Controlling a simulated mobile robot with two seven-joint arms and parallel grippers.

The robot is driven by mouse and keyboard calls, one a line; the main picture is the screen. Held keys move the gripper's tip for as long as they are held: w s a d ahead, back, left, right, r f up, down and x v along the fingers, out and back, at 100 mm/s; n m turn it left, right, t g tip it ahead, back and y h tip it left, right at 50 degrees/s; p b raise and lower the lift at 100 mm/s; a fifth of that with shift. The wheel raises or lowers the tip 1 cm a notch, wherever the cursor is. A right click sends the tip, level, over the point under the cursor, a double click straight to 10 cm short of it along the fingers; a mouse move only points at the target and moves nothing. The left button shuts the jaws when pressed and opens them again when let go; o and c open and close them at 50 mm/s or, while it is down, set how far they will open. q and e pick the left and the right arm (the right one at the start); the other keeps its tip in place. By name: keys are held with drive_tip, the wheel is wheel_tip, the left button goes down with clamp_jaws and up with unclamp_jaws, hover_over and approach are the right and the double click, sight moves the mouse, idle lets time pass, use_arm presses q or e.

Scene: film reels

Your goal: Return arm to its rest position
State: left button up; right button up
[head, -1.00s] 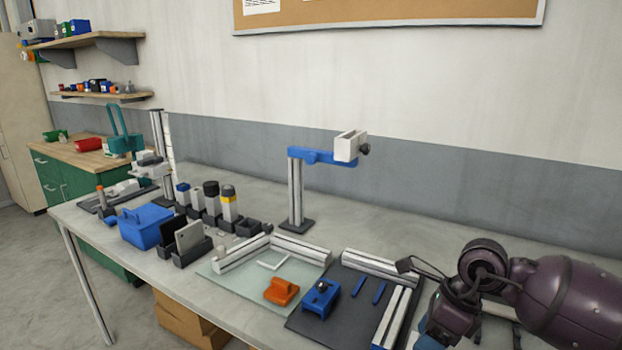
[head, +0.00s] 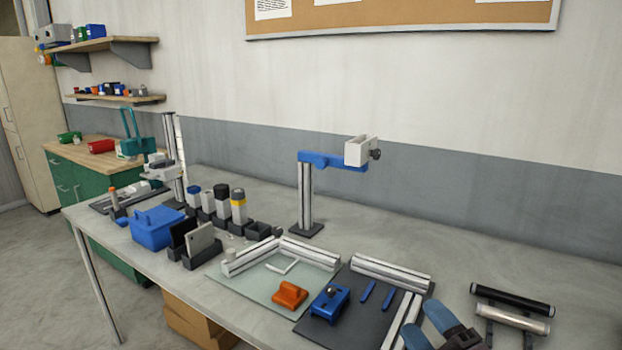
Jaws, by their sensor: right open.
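My right gripper (head: 427,326) is at the bottom edge of the head view, right of centre. Its two blue fingertips are apart with nothing between them. It is at the near right corner of the dark mat (head: 343,327), in front of the metal rails there. Most of the gripper and the rest of my right arm are below the frame. My left gripper and arm are not in view.
On the grey workbench (head: 420,247), a blue block (head: 330,304), an orange block (head: 290,295) and two blue strips lie near the gripper. Two rollers (head: 512,310) sit to its right. A blue-armed stand (head: 307,195) rises behind. The back right is clear.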

drive_tip(key=s+d+f+m+g+h, duration=0.2)
drive_tip(key=d+f+m+h, duration=0.1)
drive_tip(key=f+m, duration=0.1)
drive_tip(key=s+d+f+m+g+h, duration=0.2)
drive_tip(key=d+f+m+h, duration=0.1)
drive_tip(key=f+m+h, duration=0.1)
drive_tip(key=s+d+f+m+g+h, duration=0.1)
drive_tip(key=s+d+f+m+h, duration=0.1)
drive_tip(key=d+f+m+h, duration=0.2)
drive_tip(key=shift+s+m+g, duration=0.4)
drive_tip(key=shift+m, duration=0.6)
drive_tip(key=s+f+m+g+y, duration=0.1)
drive_tip(key=s+f+m+g, duration=0.3)
drive_tip(key=s, duration=0.5)
drive_tip(key=s+f+m+g, duration=0.2)
drive_tip(key=s+f+g, duration=0.45)
drive_tip(key=s, duration=0.35)
drive_tip(key=w+f+n+t, duration=0.1)
drive_tip(key=w+f+t, duration=0.7)
drive_tip(key=f, duration=0.1)
drive_tip(key=shift+y, duration=0.4)
drive_tip(key=shift+d+f, duration=0.1)
drive_tip(key=shift+d, duration=0.05)
drive_tip(key=shift+c, duration=1.1)
drive_tip(key=shift+d, duration=0.1)
drive_tip(key=shift+c, duration=0.2)
